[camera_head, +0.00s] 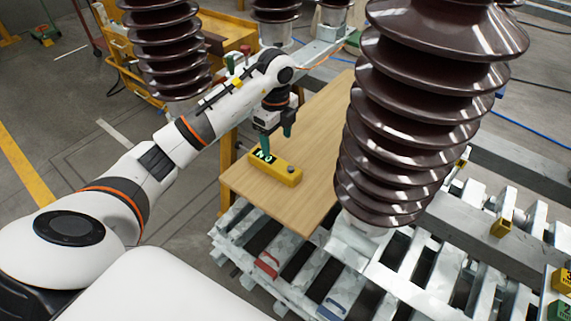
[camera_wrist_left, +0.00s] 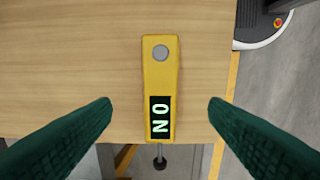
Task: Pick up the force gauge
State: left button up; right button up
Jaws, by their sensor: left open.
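The force gauge (camera_head: 284,173) is a yellow bar lying on the wooden board, with a dark display and a grey round button. In the left wrist view the force gauge (camera_wrist_left: 161,75) lies upright in the picture, its lit display near the bottom and a short rod with a dark tip sticking out past the board's edge. My left gripper (camera_head: 277,142) is above the display end of the gauge. Its two green fingers (camera_wrist_left: 160,120) are spread wide on either side of the gauge, apart from it. My right gripper is not in view.
The wooden board (camera_head: 320,130) has free room around the gauge. A large brown ribbed insulator (camera_head: 400,130) stands close on the right, and another (camera_head: 168,50) at the back left. Grey slatted metalwork (camera_head: 245,235) with a red handle (camera_head: 268,264) lies in front.

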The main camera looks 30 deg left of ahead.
pick_arm(q)
send_over(277, 163)
notch_tip(277, 163, down, 4)
jog(key=shift+s+f, duration=0.15)
jog(key=shift+f, duration=0.2)
notch_tip(277, 163, down, 4)
jog(key=shift+f, duration=0.6)
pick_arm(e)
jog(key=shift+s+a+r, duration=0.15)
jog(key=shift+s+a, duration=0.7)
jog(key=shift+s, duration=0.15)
pick_arm(q)
jog(key=c, duration=1.4)
grip_shut()
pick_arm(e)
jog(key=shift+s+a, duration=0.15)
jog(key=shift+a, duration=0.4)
